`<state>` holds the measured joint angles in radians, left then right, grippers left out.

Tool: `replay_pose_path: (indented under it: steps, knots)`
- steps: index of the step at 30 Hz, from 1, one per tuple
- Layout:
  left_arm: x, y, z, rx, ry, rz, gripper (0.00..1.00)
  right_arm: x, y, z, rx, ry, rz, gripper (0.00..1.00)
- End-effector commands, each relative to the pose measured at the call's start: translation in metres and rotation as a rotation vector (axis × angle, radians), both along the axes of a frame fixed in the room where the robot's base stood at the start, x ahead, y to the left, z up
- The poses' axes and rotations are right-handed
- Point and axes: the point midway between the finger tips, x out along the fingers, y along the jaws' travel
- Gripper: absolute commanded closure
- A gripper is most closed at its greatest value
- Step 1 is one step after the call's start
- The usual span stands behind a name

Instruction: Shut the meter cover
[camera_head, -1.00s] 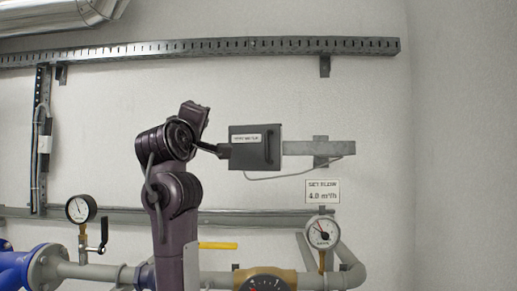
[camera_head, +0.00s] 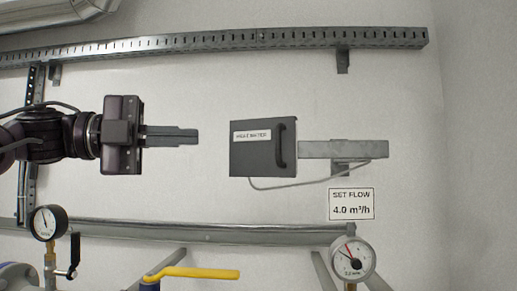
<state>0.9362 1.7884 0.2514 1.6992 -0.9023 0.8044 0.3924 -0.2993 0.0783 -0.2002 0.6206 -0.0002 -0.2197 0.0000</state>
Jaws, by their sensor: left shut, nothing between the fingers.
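The heat meter (camera_head: 255,160) is a dark grey box on the wall, right of centre, with a white label on its front. Its front cover lies flat over the face, and a black handle (camera_head: 281,145) stands upright at the cover's right side. My left gripper (camera_head: 197,136) is to the left of the meter and points right at it. Its fingers are together and empty, with a clear gap between the fingertips and the box. My right gripper is not in view.
A grey bracket (camera_head: 345,149) and a cable (camera_head: 310,187) run right of the meter. A sign (camera_head: 351,204) reading 4.0 m³/h hangs above a gauge (camera_head: 352,258). A yellow-handled valve (camera_head: 200,273) and another gauge (camera_head: 48,222) are below. A slotted rail (camera_head: 220,42) crosses above.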

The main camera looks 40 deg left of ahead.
Motion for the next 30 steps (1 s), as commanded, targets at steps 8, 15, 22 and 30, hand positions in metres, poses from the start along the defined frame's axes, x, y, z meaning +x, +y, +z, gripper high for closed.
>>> replay_pose_path:
  steps: [8,15,22,30]
  knots:
    - [0.015,-0.019,-0.002,0.024,0.026,-0.012,1.00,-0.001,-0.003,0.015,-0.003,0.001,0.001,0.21]
    - [0.054,-0.053,0.000,0.021,0.027,-0.012,1.00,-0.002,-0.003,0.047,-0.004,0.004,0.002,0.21]
    - [0.091,-0.068,-0.001,0.018,0.027,-0.009,1.00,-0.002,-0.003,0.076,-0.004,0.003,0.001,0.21]
    - [0.110,-0.066,-0.006,0.019,0.023,-0.009,1.00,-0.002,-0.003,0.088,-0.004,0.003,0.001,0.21]
